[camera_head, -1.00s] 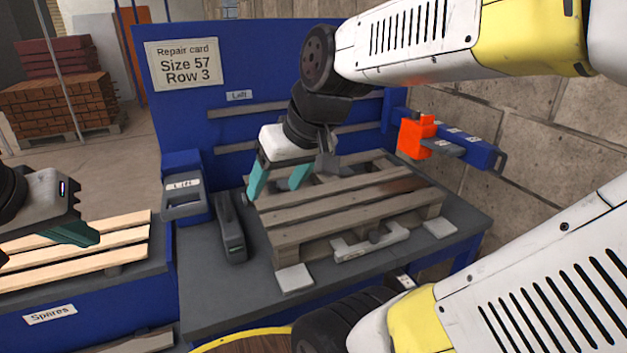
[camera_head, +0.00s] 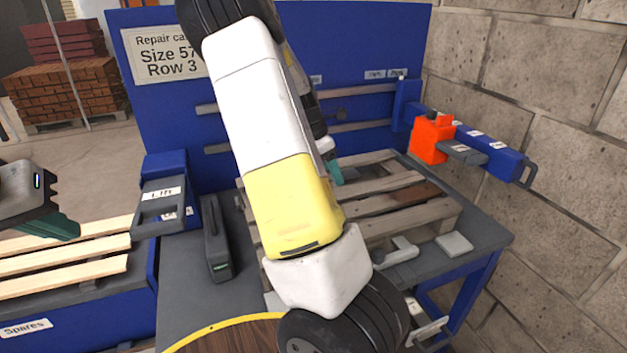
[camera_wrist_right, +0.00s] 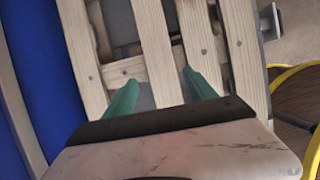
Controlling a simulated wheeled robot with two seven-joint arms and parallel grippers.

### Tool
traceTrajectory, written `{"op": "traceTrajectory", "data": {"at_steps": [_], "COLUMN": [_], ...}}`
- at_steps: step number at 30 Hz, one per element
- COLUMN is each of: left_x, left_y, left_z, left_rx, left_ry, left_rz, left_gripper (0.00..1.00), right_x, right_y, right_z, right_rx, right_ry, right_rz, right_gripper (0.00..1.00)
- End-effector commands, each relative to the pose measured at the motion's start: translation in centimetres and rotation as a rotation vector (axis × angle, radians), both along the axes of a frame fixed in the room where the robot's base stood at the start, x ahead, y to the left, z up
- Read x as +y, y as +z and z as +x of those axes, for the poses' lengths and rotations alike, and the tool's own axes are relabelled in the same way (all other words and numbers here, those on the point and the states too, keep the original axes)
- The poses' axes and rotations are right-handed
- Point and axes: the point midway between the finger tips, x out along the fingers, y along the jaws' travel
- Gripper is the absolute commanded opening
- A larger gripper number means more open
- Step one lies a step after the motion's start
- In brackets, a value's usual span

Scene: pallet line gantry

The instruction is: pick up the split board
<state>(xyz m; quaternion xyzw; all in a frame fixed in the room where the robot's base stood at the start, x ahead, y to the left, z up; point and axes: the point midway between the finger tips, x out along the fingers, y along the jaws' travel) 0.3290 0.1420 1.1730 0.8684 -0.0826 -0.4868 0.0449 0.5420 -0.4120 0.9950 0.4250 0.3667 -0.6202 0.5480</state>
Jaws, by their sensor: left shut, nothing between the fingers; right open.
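A wooden pallet (camera_head: 436,212) lies on the grey bench, partly hidden by my right arm. One slat has a dark reddish-brown stretch (camera_head: 405,197); I cannot tell for sure whether it is the split board. My right gripper is mostly hidden behind that arm in the head view, with one teal finger showing. In the right wrist view my right gripper (camera_wrist_right: 160,92) is open over the pallet, its fingers on either side of a pale slat (camera_wrist_right: 151,45). No split shows there, and contact is unclear. My left gripper (camera_head: 58,228) is shut and empty above the spare boards.
Spare boards (camera_head: 65,262) lie at the left. A grey holder marked Lift (camera_head: 160,215) and a dark tool (camera_head: 216,245) stand left of the pallet. An orange-red clamp (camera_head: 431,142) on a blue bar juts out at the right, near the brick wall.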

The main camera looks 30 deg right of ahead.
Motion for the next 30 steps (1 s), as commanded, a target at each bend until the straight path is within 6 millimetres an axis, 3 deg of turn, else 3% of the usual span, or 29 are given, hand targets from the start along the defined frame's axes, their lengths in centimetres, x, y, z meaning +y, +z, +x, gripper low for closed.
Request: {"op": "traceTrajectory", "data": {"at_steps": [5, 18, 28, 30], "left_x": [0.0, 0.0, 0.0, 0.0], "left_y": [0.0, 0.0, 0.0, 0.0], "left_z": [0.0, 0.0, 0.0, 0.0], "left_rx": [0.0, 0.0, 0.0, 0.0], "left_ry": [0.0, 0.0, 0.0, 0.0], "left_rz": [0.0, 0.0, 0.0, 0.0], "left_gripper": [0.0, 0.0, 0.0, 0.0], "right_x": [-0.8, -2.7, -3.0, -3.0], "right_y": [-1.1, -6.5, -7.3, -7.3], "right_z": [0.0, -0.6, -0.5, -0.5], "right_rx": [0.017, 0.016, 0.012, 0.012], "right_ry": [0.022, 0.019, 0.02, 0.02], "right_rz": [-0.016, -0.014, -0.013, -0.013], "right_gripper": [0.65, 0.65, 0.65, 0.54]}}
